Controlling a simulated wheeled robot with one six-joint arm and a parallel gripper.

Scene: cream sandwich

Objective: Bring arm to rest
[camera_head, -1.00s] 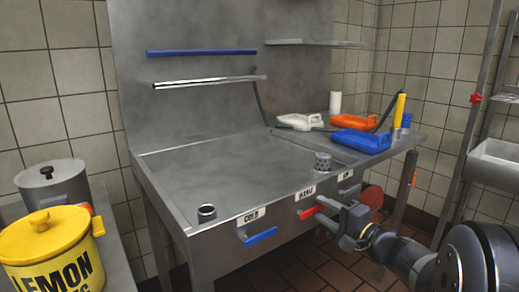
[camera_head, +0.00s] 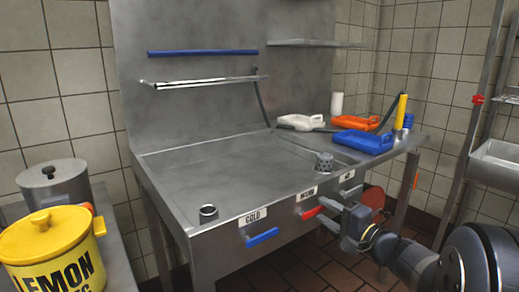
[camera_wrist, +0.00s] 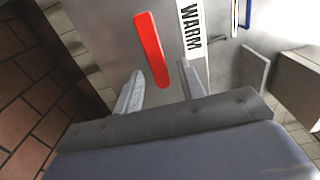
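My gripper (camera_head: 338,214) is at the front of the steel sink unit, beside the red handle (camera_head: 312,212) under the WARM label (camera_head: 308,193). In the wrist view my gripper (camera_wrist: 161,68) has its two fingers apart. The red handle (camera_wrist: 152,50) shows between and beyond the fingertips, with a gap on each side. I cannot tell how deep it sits between them. Nothing is held. My arm reaches in from the lower right of the head view.
A blue handle (camera_head: 262,237) sits under the COLD label to the left. A yellow LEMON pot (camera_head: 48,252) stands at lower left. A rack (camera_head: 497,160) is at right.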

